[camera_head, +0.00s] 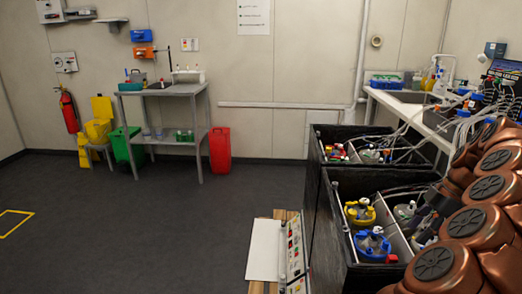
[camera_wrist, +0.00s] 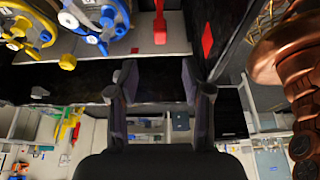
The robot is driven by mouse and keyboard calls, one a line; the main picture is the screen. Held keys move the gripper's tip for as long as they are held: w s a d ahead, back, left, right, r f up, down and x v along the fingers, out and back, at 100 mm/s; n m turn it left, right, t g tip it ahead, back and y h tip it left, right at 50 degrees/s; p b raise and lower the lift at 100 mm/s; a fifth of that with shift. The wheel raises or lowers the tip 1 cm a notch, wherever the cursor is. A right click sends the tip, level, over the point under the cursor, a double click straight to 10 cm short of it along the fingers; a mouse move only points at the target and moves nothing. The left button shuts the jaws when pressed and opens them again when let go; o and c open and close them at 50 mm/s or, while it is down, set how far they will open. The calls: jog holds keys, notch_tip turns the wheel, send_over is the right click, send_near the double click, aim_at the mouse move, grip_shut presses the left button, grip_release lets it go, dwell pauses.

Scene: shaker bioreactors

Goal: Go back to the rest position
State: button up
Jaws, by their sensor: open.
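My gripper (camera_wrist: 155,82) is open in the wrist view, with its two dark fingers apart and nothing between them. In the head view my copper arm fills the right side, and a dark part that looks like my gripper (camera_head: 434,212) is over the near black shaker box (camera_head: 335,225). That box holds a bioreactor with a yellow lid (camera_head: 360,212) and one with a blue lid (camera_head: 372,245). The blue-lidded one (camera_wrist: 97,18) also shows at the top of the wrist view, which looks upside down. A red piece (camera_wrist: 159,25) lies beyond my fingers there.
A second black box (camera_head: 318,150) with tubed bioreactors stands behind. A sink bench (camera_head: 400,102) runs along the right wall. A grey table (camera_head: 170,92), a green bin (camera_head: 126,148) and a red bin (camera_head: 219,150) stand at the back.

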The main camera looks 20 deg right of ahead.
jog(key=a+r+m+g+h, duration=0.1)
jog(key=a+r+m, duration=0.15)
jog(key=a, duration=1.05)
jog(key=a+r+m+g, duration=0.1)
jog(key=a+r, duration=0.2)
jog(key=a, duration=1.1)
jog(key=s+a+f+m+g+h, duration=0.15)
jog(key=s+a+f+m, duration=0.25)
jog(key=s+a, duration=0.55)
jog(key=s+f+m+h, duration=0.1)
jog(key=s+f+m, duration=0.2)
jog(key=s, duration=0.4)
jog(key=s+f+m+h, duration=0.1)
jog(key=s+f+m, duration=0.25)
jog(key=s, duration=0.35)
notch_tip(320, 180, up, 15)
jog(key=w+p, duration=0.1)
jog(key=p, duration=1.2)
jog(key=shift+w+a, duration=0.15)
jog(key=shift+a, duration=0.15)
jog(key=shift+c, duration=0.2)
